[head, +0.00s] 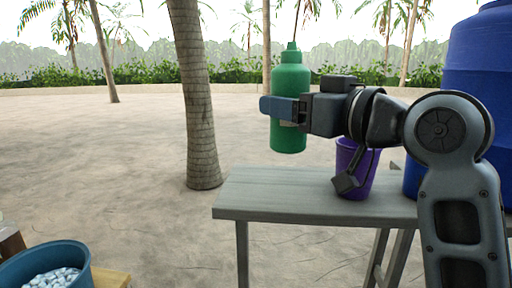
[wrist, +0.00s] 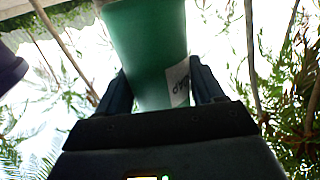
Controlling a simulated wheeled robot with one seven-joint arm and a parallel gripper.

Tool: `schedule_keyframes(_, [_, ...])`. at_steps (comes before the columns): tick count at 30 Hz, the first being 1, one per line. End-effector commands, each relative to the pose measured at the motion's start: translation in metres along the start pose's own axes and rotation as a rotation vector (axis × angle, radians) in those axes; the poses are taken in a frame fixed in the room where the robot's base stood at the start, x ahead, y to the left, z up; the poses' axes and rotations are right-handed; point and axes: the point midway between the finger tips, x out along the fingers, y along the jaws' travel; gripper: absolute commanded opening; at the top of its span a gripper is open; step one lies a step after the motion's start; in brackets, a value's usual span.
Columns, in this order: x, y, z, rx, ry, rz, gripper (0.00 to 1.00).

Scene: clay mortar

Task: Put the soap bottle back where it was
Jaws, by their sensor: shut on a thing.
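A green soap bottle (head: 290,80) with a pointed cap is held upright in the air, above and behind the far edge of the grey table (head: 270,195) in the head view. My gripper (head: 284,108) is shut around the bottle's body from the right. In the wrist view the green bottle (wrist: 148,45) stands between the two dark fingers of my gripper (wrist: 160,92), and a white label with dark writing shows near the right finger. The bottle's base hangs clear of the tabletop in the head view.
A purple cup (head: 356,180) stands on the table, partly behind my arm. A large blue barrel (head: 478,60) is at the right. A blue bucket (head: 20,268) of pale pebbles is at the lower left. A palm trunk (head: 197,100) rises behind. The table's left part is bare.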

Motion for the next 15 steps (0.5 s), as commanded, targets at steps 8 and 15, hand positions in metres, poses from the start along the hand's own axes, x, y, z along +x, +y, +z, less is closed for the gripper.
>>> schedule_keyframes(8, [0.036,-0.033,0.028,0.001,-0.001,-0.002,0.22])
schedule_keyframes(15, [0.042,-0.038,0.038,0.000,0.001,0.000,0.22])
